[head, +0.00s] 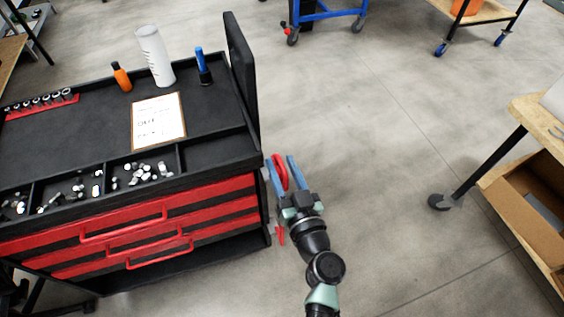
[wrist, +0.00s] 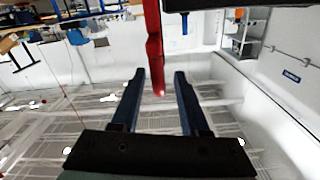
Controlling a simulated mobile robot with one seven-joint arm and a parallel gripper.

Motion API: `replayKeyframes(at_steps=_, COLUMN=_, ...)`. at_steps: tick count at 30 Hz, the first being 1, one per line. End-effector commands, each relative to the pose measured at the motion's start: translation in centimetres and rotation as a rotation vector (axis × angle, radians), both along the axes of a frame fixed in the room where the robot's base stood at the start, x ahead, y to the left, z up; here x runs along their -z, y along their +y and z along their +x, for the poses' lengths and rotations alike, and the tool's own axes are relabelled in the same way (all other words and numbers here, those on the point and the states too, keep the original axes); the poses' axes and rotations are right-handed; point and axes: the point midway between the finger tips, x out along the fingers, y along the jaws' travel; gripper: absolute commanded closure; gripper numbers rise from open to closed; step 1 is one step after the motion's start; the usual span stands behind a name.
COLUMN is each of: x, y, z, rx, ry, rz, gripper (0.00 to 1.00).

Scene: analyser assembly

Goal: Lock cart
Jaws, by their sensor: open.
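The cart (head: 215,165) is a black tool cart with red drawers at the left of the head view. My gripper (head: 281,160) is beside its right side, with two blue fingers apart. A red curved handle (head: 279,172) shows between the fingers in the head view. In the wrist view, a red bar (wrist: 154,45) comes down from the top, and its lower end lies between the tips of my open gripper (wrist: 159,72). I cannot tell whether a finger touches it. A small red piece (head: 280,235) shows low by the cart's side. The cart's wheels and any lock are not clearly visible.
On the cart top are a white bottle (head: 155,57), an orange bottle (head: 121,77), a blue-handled tool (head: 202,66), a paper sheet (head: 158,121) and small metal parts. A wooden table (head: 545,125) stands at right. The floor (head: 400,160) between is clear.

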Motion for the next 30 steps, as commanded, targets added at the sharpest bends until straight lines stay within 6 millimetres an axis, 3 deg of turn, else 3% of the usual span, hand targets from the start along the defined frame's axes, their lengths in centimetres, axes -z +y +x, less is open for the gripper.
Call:
replayKeyframes(at_steps=10, x=0.01, y=0.15, z=0.43, rx=0.000, ry=0.000, rz=0.000, gripper=0.55)
replayKeyframes(at_steps=18, x=0.01, y=0.14, z=0.40, rx=0.000, ry=0.000, rz=0.000, gripper=1.00)
replayKeyframes(at_steps=30, x=0.00, y=0.12, z=0.38, rx=0.000, ry=0.000, rz=0.000, gripper=1.00)
